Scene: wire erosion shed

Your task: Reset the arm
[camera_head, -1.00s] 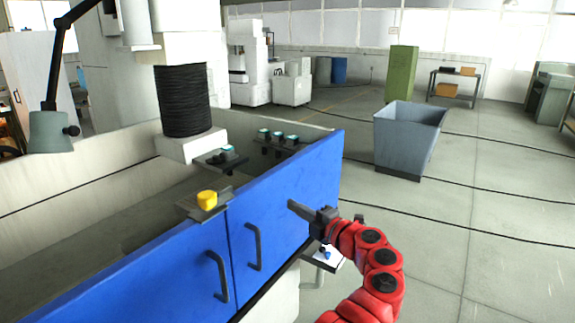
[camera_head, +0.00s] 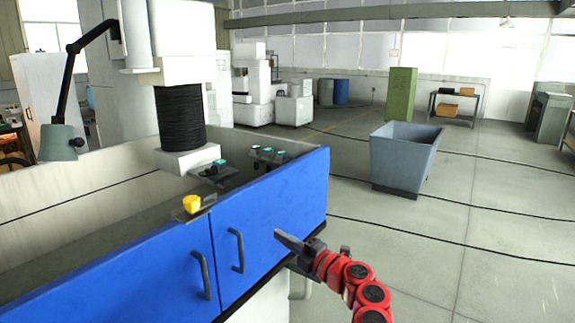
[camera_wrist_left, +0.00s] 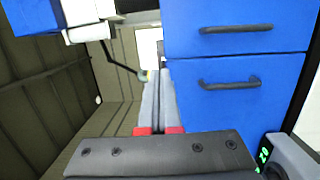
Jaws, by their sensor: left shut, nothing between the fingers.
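My left gripper (camera_head: 279,236), dark grey on a red segmented arm, is in front of the right end of the machine's blue front panel (camera_head: 285,190) in the head view. Its fingers are shut together and hold nothing. In the left wrist view the closed fingers (camera_wrist_left: 158,75) point away from the dark palm, beside the blue doors (camera_wrist_left: 240,65). I cannot tell whether the gripper touches the panel. My right gripper is not in view.
Two black handles (camera_head: 238,250) stick out from the blue doors.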

